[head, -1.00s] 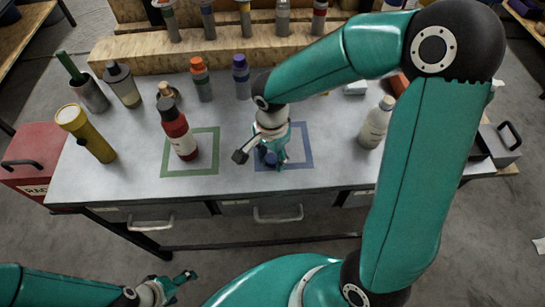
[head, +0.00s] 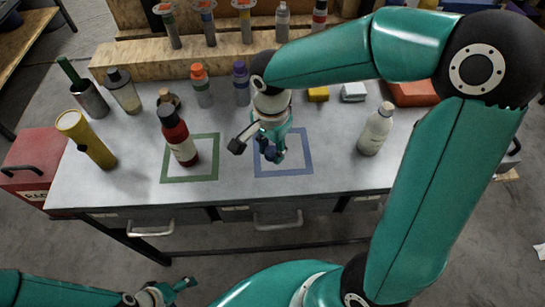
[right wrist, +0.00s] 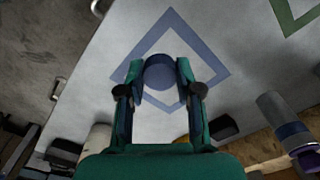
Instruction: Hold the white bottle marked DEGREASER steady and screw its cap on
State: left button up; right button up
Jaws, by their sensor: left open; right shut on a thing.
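The white bottle (head: 375,132) stands upright on the right part of the workbench, apart from both grippers. I cannot read its label; its top (head: 387,107) is narrow and pale. My right gripper (head: 270,152) points down over the blue square outline (head: 308,168). It is shut on a round blue cap (right wrist: 160,72), which shows between its fingertips in the right wrist view. The cap appears to be a little above the bench. My left gripper (head: 186,285) is open and empty, low in front of the bench.
A red bottle (head: 180,140) stands in the green square outline (head: 190,180). A yellow flashlight (head: 88,143), a grey bottle (head: 123,92) and other bottles stand at left and back. A yellow block (head: 318,94) lies behind. Bench room between blue square and white bottle is clear.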

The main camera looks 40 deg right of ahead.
aim_at(271, 151)
notch_tip(271, 151, up, 14)
dwell(0.3)
